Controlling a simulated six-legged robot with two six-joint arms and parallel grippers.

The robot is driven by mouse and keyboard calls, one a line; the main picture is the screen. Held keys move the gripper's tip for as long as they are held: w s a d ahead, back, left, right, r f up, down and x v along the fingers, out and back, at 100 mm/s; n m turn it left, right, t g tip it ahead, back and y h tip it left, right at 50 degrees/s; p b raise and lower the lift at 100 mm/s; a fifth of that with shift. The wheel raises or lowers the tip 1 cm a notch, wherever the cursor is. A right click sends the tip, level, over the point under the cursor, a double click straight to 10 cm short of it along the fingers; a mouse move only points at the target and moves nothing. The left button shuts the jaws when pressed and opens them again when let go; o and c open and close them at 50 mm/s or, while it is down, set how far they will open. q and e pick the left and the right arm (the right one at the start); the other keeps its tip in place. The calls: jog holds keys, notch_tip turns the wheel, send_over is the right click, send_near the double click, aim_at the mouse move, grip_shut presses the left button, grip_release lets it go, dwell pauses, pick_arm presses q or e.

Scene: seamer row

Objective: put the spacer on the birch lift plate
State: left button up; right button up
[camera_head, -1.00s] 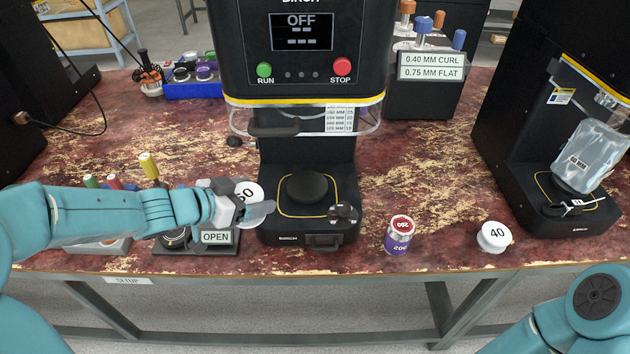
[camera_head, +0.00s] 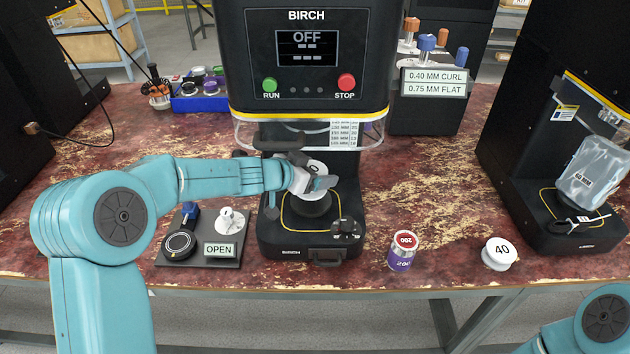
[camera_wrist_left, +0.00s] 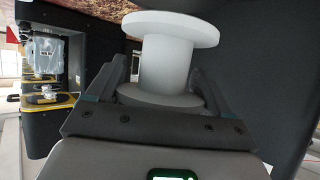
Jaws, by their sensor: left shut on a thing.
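The white spool-shaped spacer (camera_head: 316,166) is in my left gripper (camera_head: 314,182), in front of the Birch machine's column. In the left wrist view the spacer (camera_wrist_left: 167,62) stands between the two dark fingers (camera_wrist_left: 165,88), which are shut on it. The birch lift plate (camera_head: 309,206) is a dark round disc on the machine's black base, inside a yellow outline. The spacer and gripper are over the plate and hide part of it; I see no clear contact between them. My right gripper is out of view.
The Birch machine (camera_head: 307,60) shows OFF, and its head overhangs the plate. A black OPEN stand (camera_head: 199,258) is at left. A purple-and-red can (camera_head: 403,252) and a white spacer marked 40 (camera_head: 499,254) are at right. Another machine (camera_head: 560,232) stands far right.

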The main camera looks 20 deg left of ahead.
pick_arm(q)
notch_tip(320, 180, down, 3)
jog(key=shift+b, duration=0.6)
jog(key=shift+w+f, duration=0.2)
jog(key=shift+f, duration=0.1)
jog(key=shift+s+r, duration=0.15)
jog(key=shift+r, duration=0.15)
jog(key=shift+f, duration=0.25)
jog(key=o, duration=1.4)
jog(key=shift+c, duration=0.2)
jog(key=shift+r, duration=0.25)
jog(key=shift+s+a+r, duration=0.15)
jog(key=shift+a, duration=0.05)
jog(key=p+v, duration=0.3)
jog(key=v, duration=0.8)
jog(key=shift+s, duration=0.2)
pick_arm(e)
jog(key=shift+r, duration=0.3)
